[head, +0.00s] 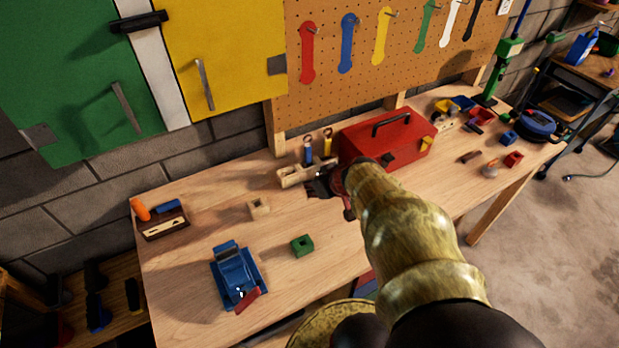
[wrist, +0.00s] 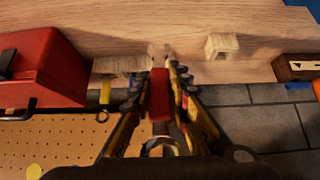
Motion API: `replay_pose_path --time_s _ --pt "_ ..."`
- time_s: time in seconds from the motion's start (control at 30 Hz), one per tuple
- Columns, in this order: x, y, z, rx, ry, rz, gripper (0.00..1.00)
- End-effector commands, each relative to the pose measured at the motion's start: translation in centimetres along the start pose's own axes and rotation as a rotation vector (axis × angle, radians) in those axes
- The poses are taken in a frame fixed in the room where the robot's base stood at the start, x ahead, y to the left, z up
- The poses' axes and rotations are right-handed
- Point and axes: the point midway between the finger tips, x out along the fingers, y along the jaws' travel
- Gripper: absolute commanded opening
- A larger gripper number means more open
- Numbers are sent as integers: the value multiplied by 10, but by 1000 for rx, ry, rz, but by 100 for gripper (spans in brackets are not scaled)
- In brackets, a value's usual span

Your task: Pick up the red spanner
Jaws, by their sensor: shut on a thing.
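My gripper (wrist: 160,78) is shut on the red spanner (wrist: 159,98), whose red shaft lies between the fingers in the wrist view. A metal ring end shows at its near end, toward the wrist camera. In the head view my gripper (head: 328,188) is over the bench beside the pale wooden holder (head: 291,178), and the arm hides most of the spanner. The holder also shows in the wrist view (wrist: 120,66). A blue spanner (head: 308,155) and a yellow spanner (head: 328,145) stand upright in it. I cannot tell whether the red spanner's lower end is clear of the holder.
A red toolbox (head: 365,143) stands just right of the holder. A blue vise (head: 236,272), a green block (head: 302,245), a pale block (head: 258,207) and a wooden caddy (head: 163,227) are on the bench. The pegboard (head: 340,95) with coloured spanner shapes rises behind.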

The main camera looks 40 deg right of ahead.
Motion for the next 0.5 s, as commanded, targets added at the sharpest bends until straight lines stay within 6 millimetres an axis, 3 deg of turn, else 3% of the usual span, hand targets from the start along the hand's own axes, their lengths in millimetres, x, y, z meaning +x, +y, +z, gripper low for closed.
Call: replay_pose_path --time_s 0.2,0.5 --pt "-14 0 15 1 -1 1 0" --pt "-29 0 20 0 -95 -1 0"
